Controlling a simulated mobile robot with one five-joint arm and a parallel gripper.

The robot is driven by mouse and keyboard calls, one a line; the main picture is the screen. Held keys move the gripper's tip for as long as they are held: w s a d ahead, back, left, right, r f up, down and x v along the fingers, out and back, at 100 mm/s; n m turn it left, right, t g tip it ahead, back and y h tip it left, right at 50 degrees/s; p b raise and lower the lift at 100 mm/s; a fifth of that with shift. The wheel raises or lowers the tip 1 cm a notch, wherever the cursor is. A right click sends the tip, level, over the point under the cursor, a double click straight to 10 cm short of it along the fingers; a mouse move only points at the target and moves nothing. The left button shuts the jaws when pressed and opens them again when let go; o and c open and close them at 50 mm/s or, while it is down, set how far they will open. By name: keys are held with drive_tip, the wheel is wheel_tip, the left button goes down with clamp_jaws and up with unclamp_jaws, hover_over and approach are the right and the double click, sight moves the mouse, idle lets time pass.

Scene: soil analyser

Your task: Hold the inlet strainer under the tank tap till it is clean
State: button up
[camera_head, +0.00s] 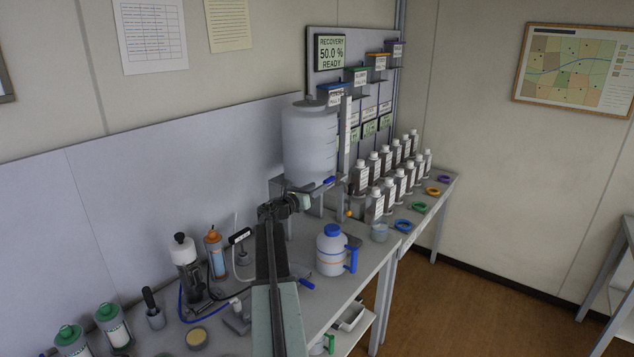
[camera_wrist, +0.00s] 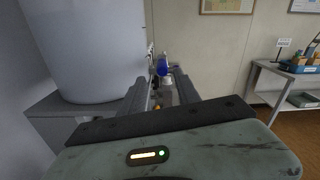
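The white tank (camera_head: 310,150) stands on a grey stand beside the wall panel. A blue lever (camera_head: 329,181) at its lower right appears to be the tap's handle. In the wrist view the tank (camera_wrist: 88,50) fills the upper left, and a blue part (camera_wrist: 162,67) with a pale body shows beyond the fingers. My gripper (camera_head: 304,200) is in front of the tank's lower part. In the wrist view my gripper (camera_wrist: 160,92) has its dark fingers apart, with no clearly held object between them. I cannot make out the inlet strainer for certain.
A blue-lidded jug (camera_head: 331,255) stands on the bench below my gripper. Free floor (camera_head: 480,300) is at the right.

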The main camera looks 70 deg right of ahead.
sight(333, 178)
drive_tip(key=shift+s+d+r, duration=0.15)
drive_tip(key=shift+d, duration=0.05)
drive_tip(key=x, duration=0.7)
drive_tip(key=shift+s+d, duration=0.15)
drive_tip(key=shift+d, duration=0.2)
drive_tip(key=shift+a, duration=0.1)
clamp_jaws()
drive_tip(key=shift+s, duration=0.1)
idle(0.7)
